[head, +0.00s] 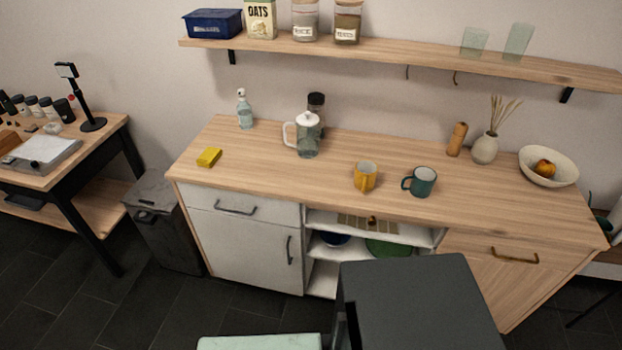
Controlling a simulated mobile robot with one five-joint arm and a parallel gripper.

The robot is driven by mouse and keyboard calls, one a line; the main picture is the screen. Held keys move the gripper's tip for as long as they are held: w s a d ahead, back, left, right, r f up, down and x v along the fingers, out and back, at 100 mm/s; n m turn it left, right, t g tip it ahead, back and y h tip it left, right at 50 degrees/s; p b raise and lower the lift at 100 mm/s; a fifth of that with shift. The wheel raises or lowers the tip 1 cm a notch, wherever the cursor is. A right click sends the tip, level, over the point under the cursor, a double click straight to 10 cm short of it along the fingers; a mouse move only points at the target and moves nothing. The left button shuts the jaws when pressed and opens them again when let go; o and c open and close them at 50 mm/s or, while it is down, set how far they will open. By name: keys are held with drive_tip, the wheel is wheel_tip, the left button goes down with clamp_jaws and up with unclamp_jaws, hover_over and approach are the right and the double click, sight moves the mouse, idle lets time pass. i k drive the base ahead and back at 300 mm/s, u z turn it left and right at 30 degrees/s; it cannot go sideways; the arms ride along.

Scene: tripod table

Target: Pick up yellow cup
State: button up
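Nothing hides the yellow cup. My gripper is not in view.
A glass pot with a white lid (308,136) stands behind and left of the cup, with a dark jar (316,105) behind it. A yellow sponge (209,157) lies at the left. A vase (485,148) and fruit bowl (548,167) stand right. A shelf (400,58) hangs above.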

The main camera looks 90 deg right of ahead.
sight(367, 170)
drive_tip(key=i, duration=0.65)
drive_tip(key=z, duration=2.9)
